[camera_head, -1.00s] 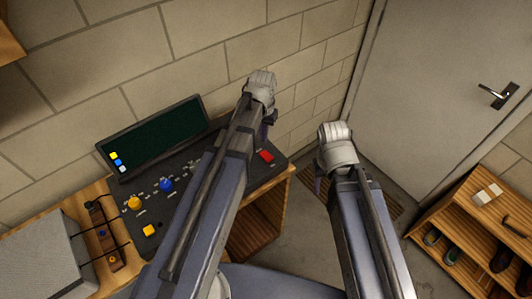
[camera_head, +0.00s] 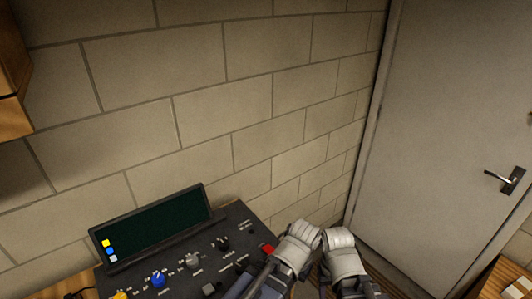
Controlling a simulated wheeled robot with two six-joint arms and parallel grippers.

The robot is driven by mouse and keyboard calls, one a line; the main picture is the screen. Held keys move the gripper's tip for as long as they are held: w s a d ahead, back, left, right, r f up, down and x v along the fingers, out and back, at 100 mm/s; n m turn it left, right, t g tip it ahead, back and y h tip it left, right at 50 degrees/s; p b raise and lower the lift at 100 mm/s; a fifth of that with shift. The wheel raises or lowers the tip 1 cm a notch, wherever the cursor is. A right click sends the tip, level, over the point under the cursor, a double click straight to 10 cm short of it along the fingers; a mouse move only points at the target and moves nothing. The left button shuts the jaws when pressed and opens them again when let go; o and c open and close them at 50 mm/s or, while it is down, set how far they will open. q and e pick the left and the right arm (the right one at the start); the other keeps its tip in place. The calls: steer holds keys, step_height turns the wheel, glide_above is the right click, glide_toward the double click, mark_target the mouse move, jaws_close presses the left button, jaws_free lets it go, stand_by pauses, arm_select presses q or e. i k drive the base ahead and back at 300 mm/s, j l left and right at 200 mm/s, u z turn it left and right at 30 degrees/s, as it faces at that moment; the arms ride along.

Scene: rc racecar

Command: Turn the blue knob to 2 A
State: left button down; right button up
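The blue knob (camera_head: 158,279) sits on the dark control panel (camera_head: 232,214), low in the head view, just right of a yellow knob (camera_head: 120,295) that is cut by the bottom edge. The "2 A" mark is too small to read. My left gripper (camera_head: 297,243) is at the panel's right end, near the red switch (camera_head: 268,249), well to the right of the blue knob. My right gripper (camera_head: 340,255) is close beside it, right of the panel. The fingers of both grippers are hidden, so I cannot tell their opening.
A dark screen (camera_head: 152,229) with yellow, blue and white squares stands at the panel's back. A grey knob (camera_head: 192,261) and a black knob (camera_head: 223,243) are right of the blue one. A block wall (camera_head: 225,120) is behind, a grey door (camera_head: 445,130) at right.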

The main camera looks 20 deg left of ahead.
mark_target(158, 280)
steer(key=k+u, duration=0.1)
steer(key=u, duration=1.5)
steer(key=l+z, duration=0.15)
steer(key=z, duration=0.25)
